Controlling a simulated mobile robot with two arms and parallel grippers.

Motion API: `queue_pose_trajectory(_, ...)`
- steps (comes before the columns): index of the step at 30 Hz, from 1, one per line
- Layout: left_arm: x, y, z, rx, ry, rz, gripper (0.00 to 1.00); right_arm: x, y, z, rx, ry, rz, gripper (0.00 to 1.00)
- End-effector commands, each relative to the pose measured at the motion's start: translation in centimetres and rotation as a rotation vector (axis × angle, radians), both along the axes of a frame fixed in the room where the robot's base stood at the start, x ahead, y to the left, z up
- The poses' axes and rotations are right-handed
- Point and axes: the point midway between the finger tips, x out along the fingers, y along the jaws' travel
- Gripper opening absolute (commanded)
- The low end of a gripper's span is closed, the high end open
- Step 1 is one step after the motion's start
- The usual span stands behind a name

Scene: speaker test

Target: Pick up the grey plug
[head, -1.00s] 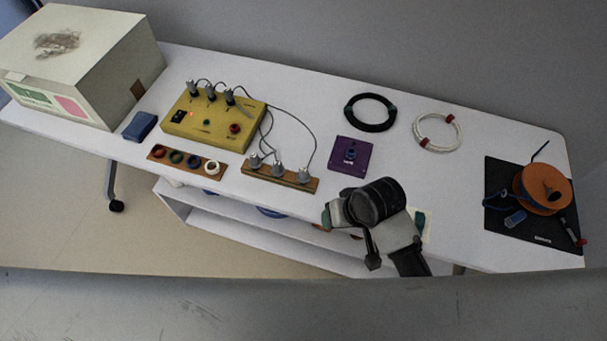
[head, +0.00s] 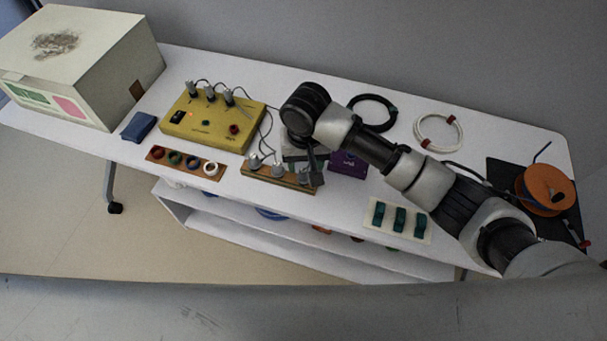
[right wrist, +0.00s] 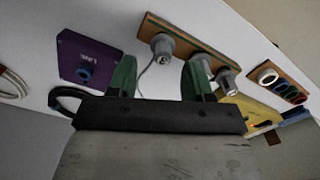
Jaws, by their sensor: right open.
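Grey plugs stand in a row on a wooden strip (head: 235,173); the left one (head: 254,162) and middle one (head: 278,169) show clearly in the head view. In the right wrist view, the plug nearest the purple box (right wrist: 162,46) appears beyond and between my fingers, with a grey lead hanging from it. Two other plugs (right wrist: 227,83) show beyond the right finger. My right gripper (right wrist: 158,78) is open, its green fingers apart with nothing between them. It hangs over the strip's right end in the head view. My left gripper is not in view.
The yellow box (head: 212,124) with plugged leads stands left of my gripper. The purple box (right wrist: 90,58) with a blue socket is close by, partly covered by my arm in the head view. Cable coils (head: 438,132) lie behind. Teal clips (head: 400,219) sit at the front edge.

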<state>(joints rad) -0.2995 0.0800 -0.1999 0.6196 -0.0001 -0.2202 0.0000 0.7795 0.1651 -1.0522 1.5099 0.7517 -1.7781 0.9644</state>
Motion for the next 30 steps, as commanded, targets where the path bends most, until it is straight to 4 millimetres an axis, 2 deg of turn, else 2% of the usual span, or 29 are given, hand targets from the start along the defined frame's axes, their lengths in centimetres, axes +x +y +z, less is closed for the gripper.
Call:
queue_pose_trajectory(1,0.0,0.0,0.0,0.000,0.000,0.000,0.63,0.0,0.0,-0.7,-0.001,0.002,0.000,0.50)
queue_pose_trajectory(8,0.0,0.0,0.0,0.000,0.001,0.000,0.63,0.1,0.1,-2.5,0.000,0.001,0.000,0.50)
queue_pose_trajectory(15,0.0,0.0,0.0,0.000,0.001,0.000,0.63,0.5,0.4,-6.0,0.000,0.000,0.001,0.50)
queue_pose_trajectory(18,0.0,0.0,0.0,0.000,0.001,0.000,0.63,0.5,0.4,-6.6,0.001,-0.002,0.002,0.50)
queue_pose_trajectory(25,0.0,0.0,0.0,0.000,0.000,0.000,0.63,0.4,0.4,-6.7,0.001,-0.002,0.002,0.50)
queue_pose_trajectory(30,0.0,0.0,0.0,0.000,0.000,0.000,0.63,0.4,0.4,-6.7,0.001,-0.002,0.002,0.24)
